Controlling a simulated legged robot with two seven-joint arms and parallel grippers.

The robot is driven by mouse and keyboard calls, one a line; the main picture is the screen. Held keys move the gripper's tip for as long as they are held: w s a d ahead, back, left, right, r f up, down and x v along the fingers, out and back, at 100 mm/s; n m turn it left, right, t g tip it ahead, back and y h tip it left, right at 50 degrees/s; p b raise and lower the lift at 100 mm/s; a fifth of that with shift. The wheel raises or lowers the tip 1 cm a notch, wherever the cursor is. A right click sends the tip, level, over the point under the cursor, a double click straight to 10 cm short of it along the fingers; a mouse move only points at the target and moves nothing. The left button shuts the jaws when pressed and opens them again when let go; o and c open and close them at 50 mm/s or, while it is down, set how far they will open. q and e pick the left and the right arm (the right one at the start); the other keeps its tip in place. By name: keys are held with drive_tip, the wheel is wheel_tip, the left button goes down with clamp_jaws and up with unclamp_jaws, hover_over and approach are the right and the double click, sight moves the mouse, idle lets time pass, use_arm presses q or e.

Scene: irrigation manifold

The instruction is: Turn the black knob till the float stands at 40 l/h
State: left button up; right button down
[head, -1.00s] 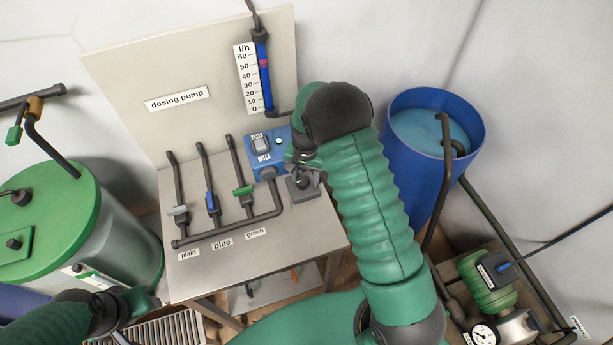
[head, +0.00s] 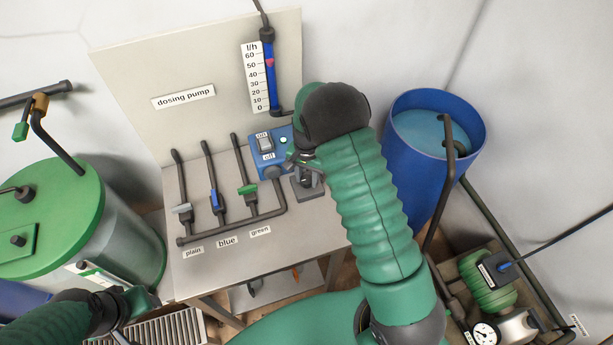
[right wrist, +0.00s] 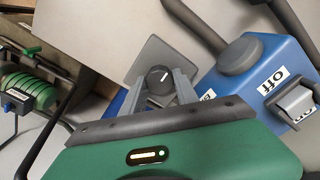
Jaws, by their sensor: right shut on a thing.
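The black knob (right wrist: 160,79), with a white mark, sits on a square grey plate (right wrist: 148,60) in the right wrist view. My right gripper (right wrist: 160,92) is shut on the knob, one finger on each side. In the head view my right gripper (head: 306,167) is at the bench's right part and mostly hides the knob. The red float (head: 270,62) is in the blue-filled tube (head: 271,86) and stands near the 50 mark of the l/h scale (head: 256,80). My left gripper (head: 122,335) is at the lower left edge, away from the bench, partly cut off.
A blue pump box (head: 269,151) with a switch stands directly left of the knob. Three valves with grey, blue (head: 214,198) and green handles stand farther left. A blue barrel (head: 400,165) stands right of the bench, and a green tank (head: 60,205) stands left.

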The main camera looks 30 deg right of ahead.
drive_tip(key=m, duration=0.2)
drive_tip(key=shift+r+m, duration=0.1)
drive_tip(key=shift+m, duration=0.2)
drive_tip(key=shift+w+m+p, duration=0.1)
drive_tip(key=shift+m+p, duration=0.45)
drive_tip(key=shift+m, duration=0.65)
drive_tip(key=shift+m+p, duration=0.35)
drive_tip(key=shift+m, duration=1.25)
drive_tip(key=c, duration=1.3)
unclamp_jaws()
drive_tip(key=o, duration=0.4)
